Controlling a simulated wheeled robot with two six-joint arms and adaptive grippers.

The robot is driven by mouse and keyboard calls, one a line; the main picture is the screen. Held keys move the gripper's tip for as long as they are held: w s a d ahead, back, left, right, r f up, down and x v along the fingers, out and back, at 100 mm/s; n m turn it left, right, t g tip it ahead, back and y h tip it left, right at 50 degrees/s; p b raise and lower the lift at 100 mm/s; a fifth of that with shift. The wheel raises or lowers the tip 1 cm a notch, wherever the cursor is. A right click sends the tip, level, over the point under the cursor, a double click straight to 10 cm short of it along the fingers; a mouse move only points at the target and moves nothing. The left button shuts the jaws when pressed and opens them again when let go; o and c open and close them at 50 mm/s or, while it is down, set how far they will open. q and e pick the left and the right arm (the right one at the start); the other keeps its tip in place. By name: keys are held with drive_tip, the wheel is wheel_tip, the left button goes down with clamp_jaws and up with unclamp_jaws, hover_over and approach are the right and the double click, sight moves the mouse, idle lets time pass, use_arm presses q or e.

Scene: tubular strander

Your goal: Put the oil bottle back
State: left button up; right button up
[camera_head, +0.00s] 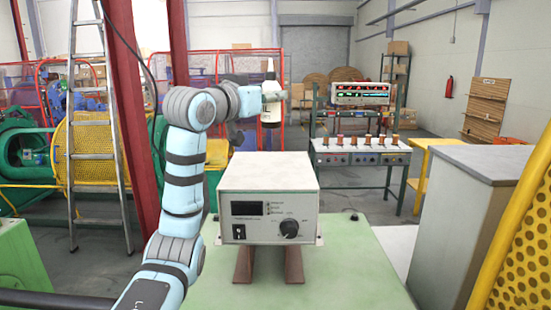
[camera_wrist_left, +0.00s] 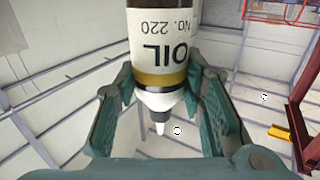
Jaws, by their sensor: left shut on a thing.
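The oil bottle (camera_head: 270,112) is in the air in the head view, roughly upright with its pale nozzle on top. My left gripper (camera_head: 271,90) is shut around it, above and behind the control box. In the left wrist view the bottle (camera_wrist_left: 165,45) has a cream label reading "OIL NO. 220" with a gold band. The green fingers of the left gripper (camera_wrist_left: 160,78) press on both sides near the bottle's shoulder and white nozzle. The bottle's far end is cut off by the frame. My right gripper is not in view.
A grey control box (camera_head: 268,186) with a knob stands on brown supports on the green table (camera_head: 345,265). A grey cabinet (camera_head: 455,215) and yellow mesh guard (camera_head: 520,235) are at right. A bench (camera_head: 360,158) with spools stands behind. A red post (camera_head: 130,110) and ladder are at left.

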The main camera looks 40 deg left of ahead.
sight(263, 126)
use_arm(q)
drive_tip(key=f, duration=0.2)
drive_tip(key=s+f+b, duration=0.1)
drive_tip(key=f, duration=0.1)
drive_tip(key=s+f, duration=0.1)
drive_tip(key=f, duration=0.1)
drive_tip(key=shift+s+a+f, duration=0.25)
drive_tip(key=shift+f, duration=0.15)
drive_tip(key=w+f, duration=0.1)
drive_tip(key=f+b, duration=0.1)
drive_tip(key=f, duration=0.1)
drive_tip(key=w+f, duration=0.1)
drive_tip(key=f, duration=0.1)
drive_tip(key=shift+w+d+b, duration=0.2)
drive_tip(key=shift+w+b, duration=0.1)
drive_tip(key=shift+w, duration=0.05)
drive_tip(key=shift+s+r, duration=0.25)
drive_tip(key=shift+s, duration=0.5)
drive_tip(key=o, duration=1)
drive_tip(key=shift+a, duration=0.1)
drive_tip(key=shift+c, duration=0.2)
drive_tip(key=shift+o, duration=1.4)
drive_tip(key=shift+w, duration=0.35)
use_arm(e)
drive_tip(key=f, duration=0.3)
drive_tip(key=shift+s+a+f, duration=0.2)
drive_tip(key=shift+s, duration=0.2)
